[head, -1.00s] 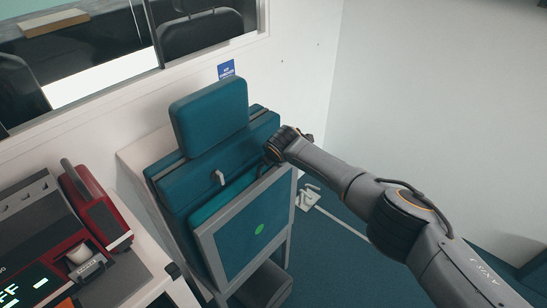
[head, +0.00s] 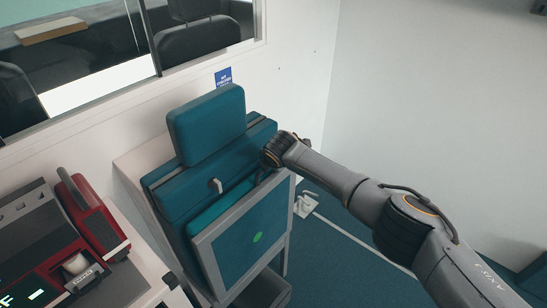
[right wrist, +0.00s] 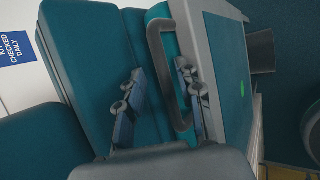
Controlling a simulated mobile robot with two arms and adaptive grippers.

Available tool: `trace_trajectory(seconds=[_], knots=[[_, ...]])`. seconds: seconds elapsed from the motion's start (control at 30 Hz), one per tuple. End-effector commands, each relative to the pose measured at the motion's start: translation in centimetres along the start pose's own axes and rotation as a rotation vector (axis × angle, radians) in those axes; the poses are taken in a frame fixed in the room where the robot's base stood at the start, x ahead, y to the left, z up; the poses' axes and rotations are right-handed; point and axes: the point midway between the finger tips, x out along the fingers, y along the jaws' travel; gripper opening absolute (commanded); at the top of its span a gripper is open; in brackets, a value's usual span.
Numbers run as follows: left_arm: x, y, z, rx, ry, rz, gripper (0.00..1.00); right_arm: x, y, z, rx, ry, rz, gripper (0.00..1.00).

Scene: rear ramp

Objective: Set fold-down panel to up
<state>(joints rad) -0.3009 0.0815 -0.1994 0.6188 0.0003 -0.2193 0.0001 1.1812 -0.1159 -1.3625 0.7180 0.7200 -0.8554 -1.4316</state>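The fold-down panel (head: 238,238) is teal with a grey frame and a green dot. It stands steeply raised, leaning against the front of the teal seat back (head: 212,178). In the right wrist view the panel (right wrist: 222,75) shows at the right, with a dark loop handle (right wrist: 157,62) on its teal inner side. My right gripper (right wrist: 160,92) is open, with one finger on each side of the handle; I cannot tell whether they touch it. In the head view, my right wrist hides most of that gripper at the panel's top edge. My left gripper is out of view.
A red and grey device (head: 85,220) stands on a white counter at the left. A blue sign (head: 223,77) is on the wall behind the seat. A grey bin (head: 265,290) sits below the panel. The blue floor (head: 345,260) at the right is mostly clear.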

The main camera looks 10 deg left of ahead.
Motion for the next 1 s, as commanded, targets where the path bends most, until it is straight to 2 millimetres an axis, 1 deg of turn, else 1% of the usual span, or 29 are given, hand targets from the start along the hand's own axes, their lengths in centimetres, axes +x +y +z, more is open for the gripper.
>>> trace_trajectory(seconds=[0.27, 0.7, 0.83, 1.0], knots=[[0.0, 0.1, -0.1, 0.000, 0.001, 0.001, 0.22, -3.1, 0.0, 0.1, -0.001, 0.000, 0.004, 0.36], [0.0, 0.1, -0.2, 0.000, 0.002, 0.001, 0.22, -9.3, 0.1, 0.1, -0.001, -0.002, 0.007, 0.36], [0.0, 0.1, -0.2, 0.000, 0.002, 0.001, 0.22, -10.4, 0.1, 0.1, 0.000, -0.002, 0.006, 0.36], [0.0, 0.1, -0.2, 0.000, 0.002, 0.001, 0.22, -11.0, 0.1, 0.1, 0.000, -0.002, 0.005, 0.36]])
